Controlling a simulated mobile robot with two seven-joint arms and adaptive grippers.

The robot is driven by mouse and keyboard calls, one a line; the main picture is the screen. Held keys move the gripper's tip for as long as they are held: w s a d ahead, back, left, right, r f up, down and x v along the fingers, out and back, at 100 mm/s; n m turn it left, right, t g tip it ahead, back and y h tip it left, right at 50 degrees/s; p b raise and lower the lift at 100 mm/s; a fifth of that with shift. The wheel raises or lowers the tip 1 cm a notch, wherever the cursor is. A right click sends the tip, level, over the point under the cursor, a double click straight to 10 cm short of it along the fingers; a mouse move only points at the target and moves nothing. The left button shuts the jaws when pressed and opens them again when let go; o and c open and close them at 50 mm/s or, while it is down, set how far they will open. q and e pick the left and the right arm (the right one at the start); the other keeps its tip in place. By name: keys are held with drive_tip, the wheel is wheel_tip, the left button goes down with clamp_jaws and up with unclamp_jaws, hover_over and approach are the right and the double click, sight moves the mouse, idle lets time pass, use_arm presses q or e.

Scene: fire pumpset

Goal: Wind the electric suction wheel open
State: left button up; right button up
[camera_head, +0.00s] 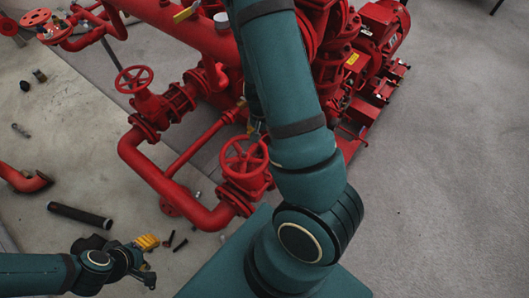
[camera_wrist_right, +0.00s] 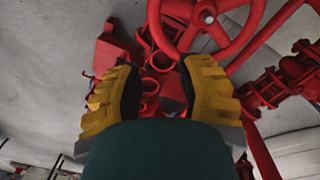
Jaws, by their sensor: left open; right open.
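A red spoked handwheel (camera_head: 244,157) sits on a valve at the middle of the head view, just left of my right arm. A second red handwheel (camera_head: 133,79) stands further back left. No label shows which one is the electric suction wheel. In the right wrist view, a red handwheel (camera_wrist_right: 205,15) is close beyond the fingertips, cut off by the top edge. My right gripper (camera_wrist_right: 160,82) is open, with nothing between its yellow-padded fingers; in the head view it is mostly hidden by my arm. My left gripper (camera_head: 151,262) is open and empty at the lower left.
Red pipework (camera_head: 150,165) runs around the valves. A red motor (camera_head: 383,30) stands at the upper right. A black cylinder (camera_head: 80,215) and several small parts lie on the floor at left. The grey floor at right is clear.

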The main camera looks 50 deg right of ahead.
sight(244, 156)
wheel_tip(244, 156, down, 12)
drive_tip(key=b, duration=0.4)
drive_tip(key=shift+s+d+f+b, duration=0.15)
drive_tip(key=shift+b, duration=0.2)
clamp_jaws()
